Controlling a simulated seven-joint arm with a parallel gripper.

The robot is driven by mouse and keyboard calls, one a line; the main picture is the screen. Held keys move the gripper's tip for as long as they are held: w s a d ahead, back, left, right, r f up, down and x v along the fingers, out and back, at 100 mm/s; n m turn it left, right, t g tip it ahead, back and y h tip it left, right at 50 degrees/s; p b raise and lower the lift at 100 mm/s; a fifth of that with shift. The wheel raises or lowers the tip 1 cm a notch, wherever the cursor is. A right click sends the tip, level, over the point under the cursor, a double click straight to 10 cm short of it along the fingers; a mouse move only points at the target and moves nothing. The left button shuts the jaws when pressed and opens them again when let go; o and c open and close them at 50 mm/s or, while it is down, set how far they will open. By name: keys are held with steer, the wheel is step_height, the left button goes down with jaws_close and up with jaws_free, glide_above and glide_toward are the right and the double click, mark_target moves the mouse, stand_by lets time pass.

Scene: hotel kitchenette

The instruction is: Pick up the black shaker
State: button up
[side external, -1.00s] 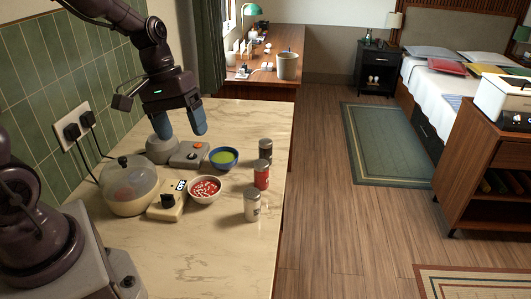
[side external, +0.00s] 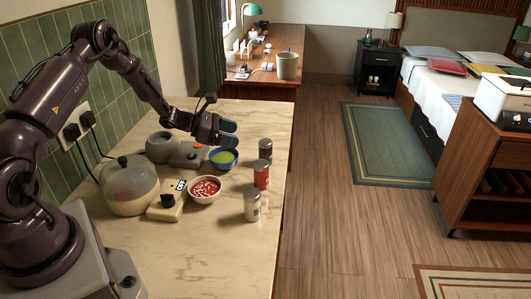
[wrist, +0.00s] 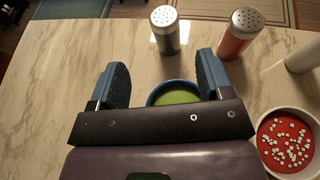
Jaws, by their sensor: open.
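The black shaker (side external: 265,150) has a dark body and a silver perforated cap. It stands upright near the counter's right edge, behind the red shaker in the side view. In the wrist view the black shaker (wrist: 165,30) stands ahead of my fingers, between their lines but nearer the right finger. My gripper (side external: 229,134) is low over the counter, pointing toward the shaker and apart from it. In the wrist view my gripper (wrist: 160,82) is open and empty, its blue fingers spread above the bowl of green contents.
The red shaker (side external: 261,175) and a white shaker (side external: 252,205) stand in front of the black one. A blue bowl with green contents (side external: 224,158) lies under my gripper. A white bowl of red contents (side external: 205,190), a glass-domed pot (side external: 130,187) and two appliances sit leftward.

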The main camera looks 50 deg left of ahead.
mark_target(263, 141)
steer(key=x, duration=0.7)
steer(key=shift+s+d, duration=0.1)
steer(key=x, duration=0.5)
steer(key=shift+w+d+r, duration=0.2)
steer(key=shift+w+d, duration=0.05)
steer(key=shift+d, duration=0.05)
steer(key=c, duration=1.1)
